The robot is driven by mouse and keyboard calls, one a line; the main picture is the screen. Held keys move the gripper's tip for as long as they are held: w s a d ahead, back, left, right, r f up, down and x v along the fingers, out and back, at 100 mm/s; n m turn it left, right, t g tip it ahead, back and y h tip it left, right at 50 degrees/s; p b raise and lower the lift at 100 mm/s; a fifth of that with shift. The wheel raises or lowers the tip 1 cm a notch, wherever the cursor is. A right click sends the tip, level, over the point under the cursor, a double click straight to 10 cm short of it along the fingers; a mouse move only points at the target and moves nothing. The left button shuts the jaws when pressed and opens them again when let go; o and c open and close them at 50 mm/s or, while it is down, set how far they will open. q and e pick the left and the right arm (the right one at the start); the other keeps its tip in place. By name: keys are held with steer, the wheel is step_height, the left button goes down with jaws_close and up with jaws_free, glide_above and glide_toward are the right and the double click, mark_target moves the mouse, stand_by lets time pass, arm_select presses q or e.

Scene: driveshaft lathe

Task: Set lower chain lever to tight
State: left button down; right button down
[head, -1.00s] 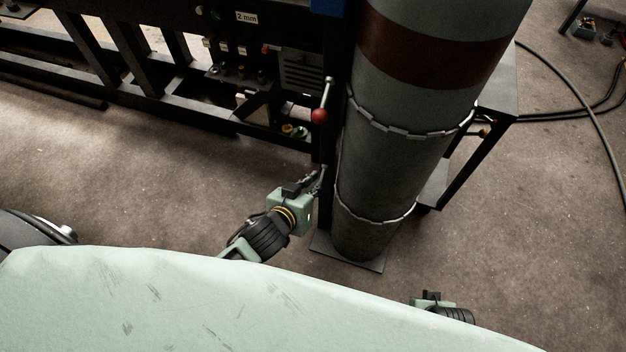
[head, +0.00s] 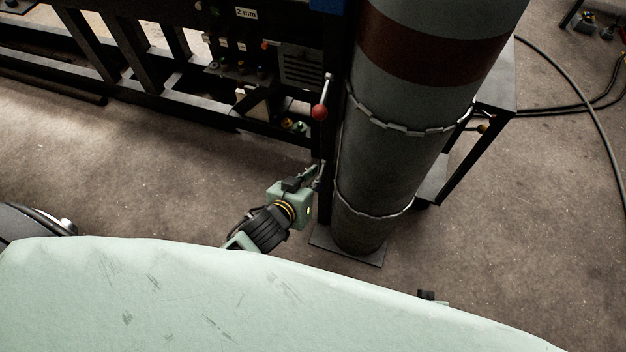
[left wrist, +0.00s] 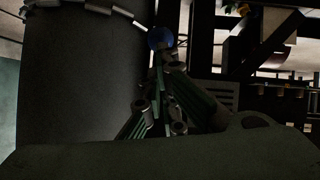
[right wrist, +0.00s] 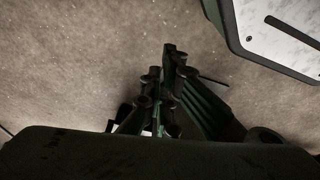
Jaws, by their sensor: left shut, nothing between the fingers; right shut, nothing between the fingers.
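The grey cylinder (head: 398,155) stands upright with an upper chain (head: 405,128) and a lower chain (head: 372,217) around it. A lever with a red ball (head: 319,112) sits on the dark post left of the cylinder, near the upper chain. My left gripper (head: 319,172) is shut beside the post, below that ball, near the lower chain's level. The lower lever is not clear behind the fingers. In the left wrist view, a blue ball (left wrist: 160,38) is just beyond the left fingertips (left wrist: 163,72); contact cannot be told. My right gripper (right wrist: 172,58) is shut and empty over the floor.
The dark machine frame (head: 150,70) with small controls lies left of the post. A base plate (head: 345,248) is under the cylinder, and a small stand (head: 497,90) is behind it. Cables (head: 572,92) lie on the floor at right. Floor in front is clear.

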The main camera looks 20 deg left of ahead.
arm_select(q)
steer(key=p+v, duration=0.1)
steer(key=v, duration=1.1)
steer(key=shift+r, duration=0.45)
arm_select(e)
steer(key=s+f, duration=0.2)
steer(key=f, duration=0.1)
steer(key=shift+d+f, duration=0.1)
steer(key=shift+f, duration=0.05)
